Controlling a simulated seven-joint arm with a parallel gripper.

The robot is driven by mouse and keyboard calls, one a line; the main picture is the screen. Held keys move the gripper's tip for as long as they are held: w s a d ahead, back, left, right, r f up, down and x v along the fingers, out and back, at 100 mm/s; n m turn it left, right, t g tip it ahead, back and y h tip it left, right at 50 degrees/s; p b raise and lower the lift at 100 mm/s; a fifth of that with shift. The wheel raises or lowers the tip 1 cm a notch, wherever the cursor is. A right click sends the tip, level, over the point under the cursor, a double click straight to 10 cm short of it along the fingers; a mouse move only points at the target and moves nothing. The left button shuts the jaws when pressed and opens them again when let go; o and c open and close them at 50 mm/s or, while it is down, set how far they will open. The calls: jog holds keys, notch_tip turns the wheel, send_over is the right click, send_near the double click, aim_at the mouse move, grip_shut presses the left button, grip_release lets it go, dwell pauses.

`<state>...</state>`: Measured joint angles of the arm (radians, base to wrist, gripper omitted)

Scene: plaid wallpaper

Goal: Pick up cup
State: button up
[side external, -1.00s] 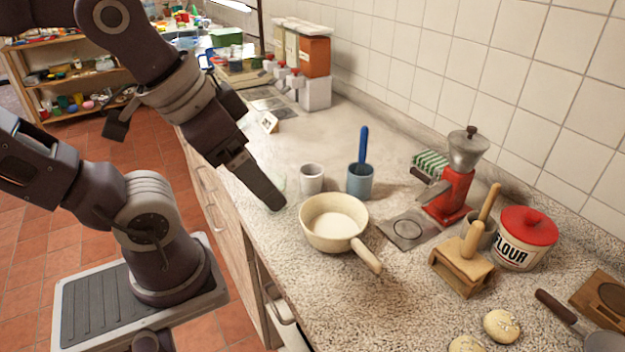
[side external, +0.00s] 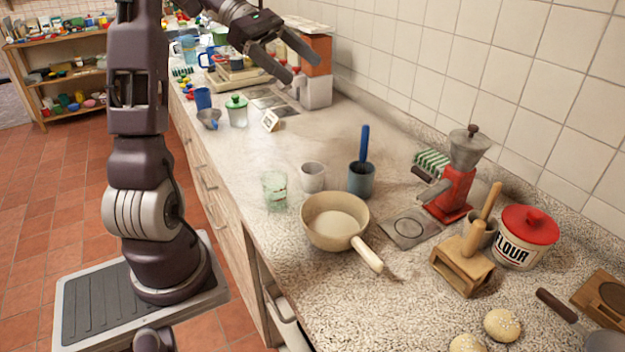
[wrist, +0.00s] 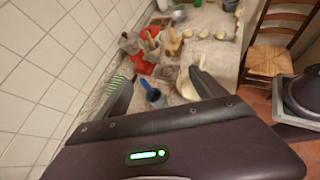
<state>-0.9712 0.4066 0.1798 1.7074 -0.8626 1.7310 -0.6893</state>
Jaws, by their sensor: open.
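A white cup (side external: 312,178) stands upright on the counter. A pale green clear glass (side external: 275,190) stands to its left. A blue-grey cup (side external: 361,181) to its right holds a blue-handled tool; this cup also shows in the wrist view (wrist: 155,96), between and beyond the fingers. A smaller blue cup (side external: 203,98) stands farther back on the left. My gripper (side external: 300,63) is open and raised over the far part of the counter, well away from the white cup. Its spread fingers show in the wrist view (wrist: 160,79), with nothing between them.
A cream pan (side external: 334,220) sits in front of the cups. A red grinder (side external: 451,192), wooden block (side external: 463,266) and flour tin (side external: 526,240) stand to the right. A lidded jar (side external: 237,112) and small card (side external: 270,120) are behind. The tiled wall borders the counter.

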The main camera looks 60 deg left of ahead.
jog(key=a+f+n+t, duration=0.1)
jog(key=a+n+t, duration=0.15)
jog(key=a, duration=0.35)
send_near(322, 180)
jog(key=shift+n, duration=0.45)
jog(key=x, duration=1)
jog(key=shift+w+a+f, duration=0.15)
jog(key=shift+w+f, duration=0.25)
jog(key=shift+f, duration=0.15)
jog(key=shift+r, duration=0.1)
jog(key=c, duration=1.5)
